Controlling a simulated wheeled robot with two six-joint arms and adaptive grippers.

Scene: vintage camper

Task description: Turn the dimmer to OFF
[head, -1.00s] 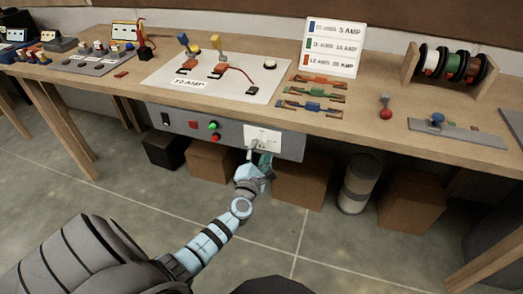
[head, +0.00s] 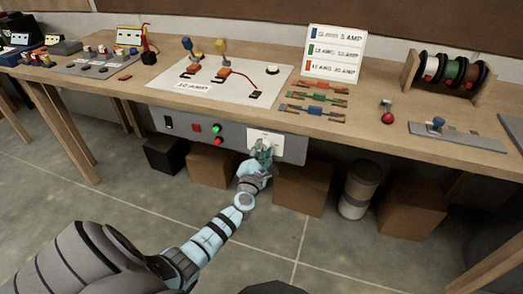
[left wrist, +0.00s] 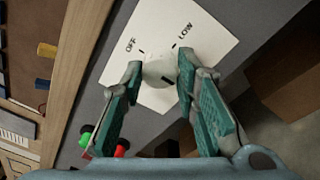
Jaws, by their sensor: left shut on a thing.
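The dimmer is a pale round knob (left wrist: 160,72) on a white plate (left wrist: 210,28) marked OFF and LOW, seen in the left wrist view. A dark mark shows on the knob's lower side, away from both words. The plate also shows in the head view (head: 276,137), at the right end of a grey panel under the bench. My left gripper (head: 262,150) is at the plate. In the left wrist view, its two teal-padded fingers (left wrist: 159,68) are closed on the knob from both sides. My right gripper is not in view.
The grey panel (head: 232,142) also carries a black switch (head: 169,122), a red square button (head: 196,128), and green and red round ones. The wooden bench top (head: 370,105) overhangs it. Cardboard boxes (head: 302,188) and a metal canister (head: 358,190) stand beneath. The floor in front is clear.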

